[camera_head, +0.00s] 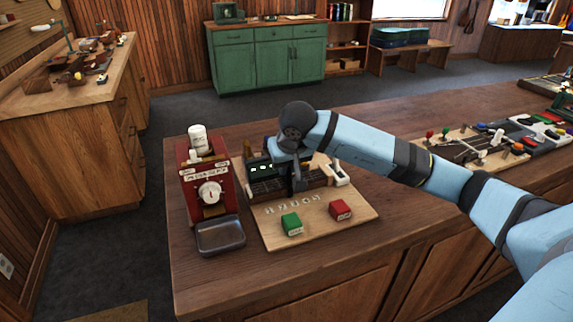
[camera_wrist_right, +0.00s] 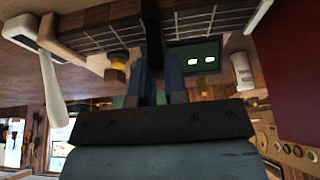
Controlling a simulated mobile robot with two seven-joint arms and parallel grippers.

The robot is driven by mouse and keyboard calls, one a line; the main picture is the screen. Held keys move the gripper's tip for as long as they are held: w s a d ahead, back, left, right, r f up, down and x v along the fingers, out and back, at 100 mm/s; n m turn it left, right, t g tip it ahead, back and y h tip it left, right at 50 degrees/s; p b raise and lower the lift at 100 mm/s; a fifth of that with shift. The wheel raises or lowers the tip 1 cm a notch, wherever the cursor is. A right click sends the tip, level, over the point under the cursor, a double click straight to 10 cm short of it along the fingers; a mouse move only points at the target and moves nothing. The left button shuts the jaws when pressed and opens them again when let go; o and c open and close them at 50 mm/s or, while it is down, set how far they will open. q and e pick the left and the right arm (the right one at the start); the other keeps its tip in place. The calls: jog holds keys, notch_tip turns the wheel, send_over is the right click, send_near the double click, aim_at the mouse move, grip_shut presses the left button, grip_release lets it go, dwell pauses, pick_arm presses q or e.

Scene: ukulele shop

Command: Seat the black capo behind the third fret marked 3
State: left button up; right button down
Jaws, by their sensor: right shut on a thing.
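My right gripper (camera_head: 296,178) points down over the dark fretboard (camera_head: 265,186) on the wooden board. In the right wrist view the gripper's fingers (camera_wrist_right: 163,85) are shut on a dark upright piece, which looks like the black capo (camera_wrist_right: 152,30). The capo stands in front of the fretboard (camera_wrist_right: 205,18), which shows pale fret lines; I cannot tell whether it touches it. In the head view the gripper largely hides the capo. I cannot read a fret marked 3. My left gripper is not in view.
A red machine (camera_head: 186,170) with a white dial and a grey tray (camera_head: 221,236) stands left of the board (camera_head: 330,226). A small display (camera_head: 259,168) stands behind the fretboard.

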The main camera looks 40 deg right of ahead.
jog(key=shift+f, duration=0.1)
jog(key=c, duration=1.4)
grip_release()
jog(key=shift+p+v, duration=0.45)
jog(key=shift+v, duration=0.45)
jog(key=shift+p+v, duration=2.15)
jog(key=shift+v, duration=2.45)
